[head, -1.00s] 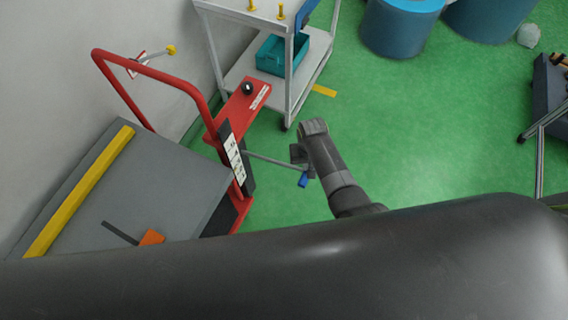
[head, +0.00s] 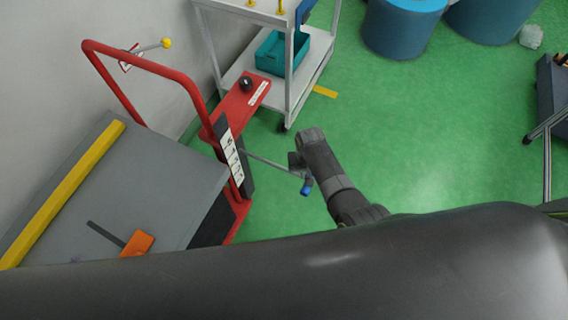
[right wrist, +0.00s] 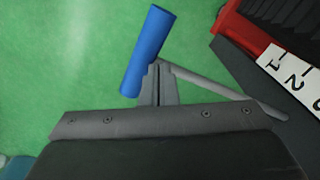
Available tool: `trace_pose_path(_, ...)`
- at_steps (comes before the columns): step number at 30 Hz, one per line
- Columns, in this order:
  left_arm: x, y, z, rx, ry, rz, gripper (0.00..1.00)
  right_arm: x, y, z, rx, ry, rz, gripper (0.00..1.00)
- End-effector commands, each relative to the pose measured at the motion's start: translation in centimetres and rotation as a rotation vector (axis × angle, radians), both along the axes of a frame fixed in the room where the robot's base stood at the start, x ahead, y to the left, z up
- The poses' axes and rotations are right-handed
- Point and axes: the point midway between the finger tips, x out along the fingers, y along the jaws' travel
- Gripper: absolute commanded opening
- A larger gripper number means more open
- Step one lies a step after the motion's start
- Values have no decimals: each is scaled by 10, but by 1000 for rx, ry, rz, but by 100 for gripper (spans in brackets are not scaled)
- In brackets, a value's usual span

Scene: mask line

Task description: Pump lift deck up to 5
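The lift cart has a red push frame (head: 188,80) and a grey deck (head: 165,190) with a yellow strip on it. A white number scale (head: 231,157) stands on its dark and red column; the right wrist view shows 1, 2 and part of another figure on the scale (right wrist: 290,75). I cannot read the deck's level. A thin grey pump lever (head: 268,163) reaches out from the column to a blue grip (head: 306,190), also in the right wrist view (right wrist: 146,50). My right gripper (head: 299,165) is at this grip, its fingers close together and apparently closed on it. My left gripper is out of view.
A white shelf trolley (head: 240,70) with a teal crate (head: 270,55) stands behind the cart, by the wall. Blue drums (head: 400,28) stand at the back. Green floor (head: 420,130) is open to the right. My own dark body part covers the bottom.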

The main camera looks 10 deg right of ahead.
Motion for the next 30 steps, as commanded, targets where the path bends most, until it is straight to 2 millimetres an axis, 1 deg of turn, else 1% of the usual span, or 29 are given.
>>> trace_pose_path(1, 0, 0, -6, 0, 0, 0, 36, 0, 0, -7, 0, 1, 0, 0)
trace_pose_path(3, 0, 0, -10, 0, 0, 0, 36, 0, 0, -12, 0, 2, 0, 0)
trace_pose_path(27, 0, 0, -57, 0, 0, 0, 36, 1, 3, -69, -1, 4, 0, 0)
trace_pose_path(28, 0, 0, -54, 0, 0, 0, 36, 1, 3, -65, -1, 3, -1, 0)
trace_pose_path(30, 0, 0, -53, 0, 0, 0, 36, 1, 3, -64, -2, 4, -1, 0)
